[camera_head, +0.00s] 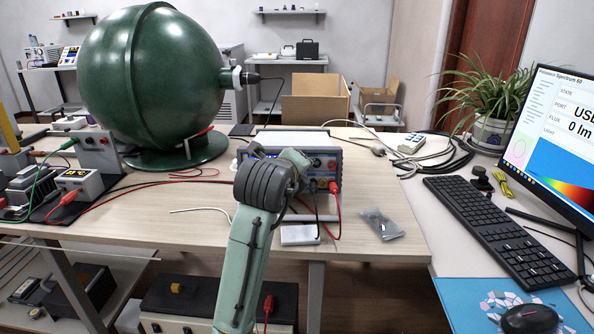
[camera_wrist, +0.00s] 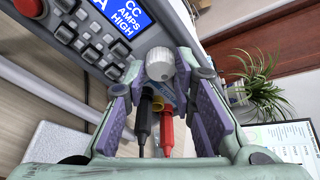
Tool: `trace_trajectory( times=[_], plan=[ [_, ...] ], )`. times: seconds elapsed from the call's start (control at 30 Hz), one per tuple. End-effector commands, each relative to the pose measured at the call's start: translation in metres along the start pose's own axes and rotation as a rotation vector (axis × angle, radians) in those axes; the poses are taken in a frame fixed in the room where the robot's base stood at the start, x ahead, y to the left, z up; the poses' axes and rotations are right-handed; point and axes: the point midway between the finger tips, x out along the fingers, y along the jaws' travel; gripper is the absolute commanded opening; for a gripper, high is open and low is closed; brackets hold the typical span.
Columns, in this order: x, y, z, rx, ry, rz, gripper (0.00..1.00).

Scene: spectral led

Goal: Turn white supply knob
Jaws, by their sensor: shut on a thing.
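The white supply knob (camera_wrist: 160,64) shows in the wrist view on the front panel of the grey power supply (camera_wrist: 98,75). My gripper (camera_wrist: 163,85) reaches up to it, with a purple-padded finger on each side, and is shut on the knob. In the head view the power supply (camera_head: 327,162) stands on the wooden table behind my arm. My gripper (camera_head: 275,165) is at its front, and my arm hides the knob and much of the panel there. A blue display on the supply reads CC AMPS HIGH in the wrist view.
Black and red plugs (camera_wrist: 166,130) stick out just below the knob, between my fingers. A red lead (camera_head: 336,212) hangs down at the supply's right. A small white box (camera_head: 299,235) and a clear bag (camera_head: 381,224) lie near the table's front. A green sphere (camera_head: 150,75) stands behind left.

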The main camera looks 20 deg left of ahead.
Motion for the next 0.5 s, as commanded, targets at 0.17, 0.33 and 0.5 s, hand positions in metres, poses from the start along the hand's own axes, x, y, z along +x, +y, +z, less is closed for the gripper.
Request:
trace_trajectory(
  times=[0.17, 0.33, 0.5],
  plan=[
    [0.0001, -0.0002, 0.0006, 0.073, -0.002, 0.019, 0.00],
    [0.0000, -0.0006, 0.0008, 0.109, -0.002, 0.028, 0.00],
    [-0.0001, -0.0011, 0.0008, 0.121, -0.002, 0.030, 0.00]
  ],
)
